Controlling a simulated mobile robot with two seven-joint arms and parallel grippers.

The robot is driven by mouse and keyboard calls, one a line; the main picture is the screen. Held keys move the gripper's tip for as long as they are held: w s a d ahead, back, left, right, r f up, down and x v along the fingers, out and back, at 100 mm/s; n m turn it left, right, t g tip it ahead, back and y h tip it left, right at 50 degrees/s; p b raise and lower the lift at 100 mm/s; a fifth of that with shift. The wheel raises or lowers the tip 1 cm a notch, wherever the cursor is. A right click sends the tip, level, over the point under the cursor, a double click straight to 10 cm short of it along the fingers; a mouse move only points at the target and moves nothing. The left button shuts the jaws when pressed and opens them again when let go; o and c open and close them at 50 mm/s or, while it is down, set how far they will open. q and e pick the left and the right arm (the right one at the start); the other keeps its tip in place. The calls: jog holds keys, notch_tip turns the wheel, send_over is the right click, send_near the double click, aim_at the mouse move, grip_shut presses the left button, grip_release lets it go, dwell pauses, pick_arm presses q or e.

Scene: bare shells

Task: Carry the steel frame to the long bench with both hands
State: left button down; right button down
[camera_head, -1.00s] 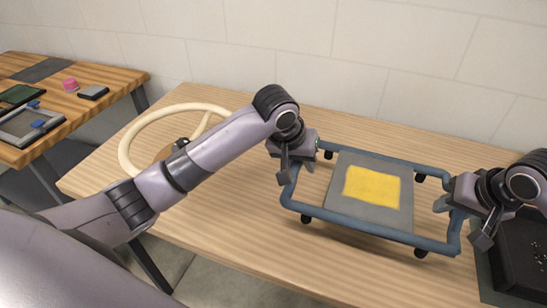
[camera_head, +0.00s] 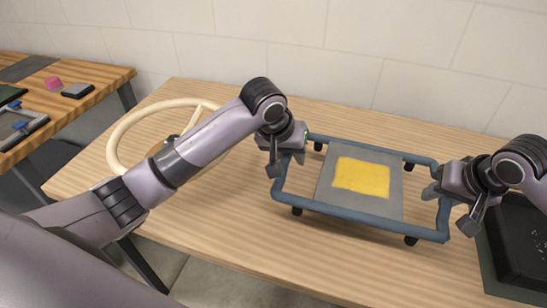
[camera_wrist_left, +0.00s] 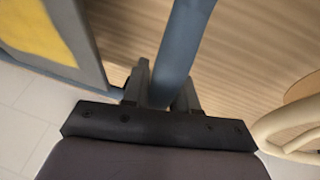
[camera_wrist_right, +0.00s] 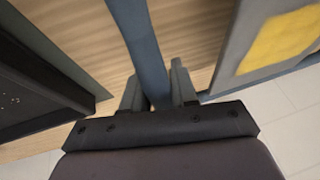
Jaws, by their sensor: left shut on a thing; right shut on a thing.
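The steel frame (camera_head: 350,213) is a blue-grey tubular rectangle with black feet and a grey panel with a yellow patch (camera_head: 361,176). It is over the near wooden table; I cannot tell whether its feet touch the top. My left gripper (camera_head: 277,168) is shut on the frame's left end bar, which shows between its fingers in the left wrist view (camera_wrist_left: 178,55). My right gripper (camera_head: 445,196) is shut on the right end bar, also seen in the right wrist view (camera_wrist_right: 142,55). The fingertips are partly hidden by the bars.
A cream ring (camera_head: 118,137) lies at the table's left. A black box (camera_head: 520,245) on a dark mat stands close to my right gripper. A second wooden table (camera_head: 95,95) at the far left holds a pink item (camera_head: 53,83), a dark block (camera_head: 78,90) and trays. A tiled wall stands behind.

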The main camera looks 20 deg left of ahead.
pick_arm(q)
jog(key=shift+a+f, duration=0.1)
jog(key=shift+a, duration=0.05)
pick_arm(e)
jog(key=shift+w+d, duration=0.1)
jog(key=shift+d, duration=0.05)
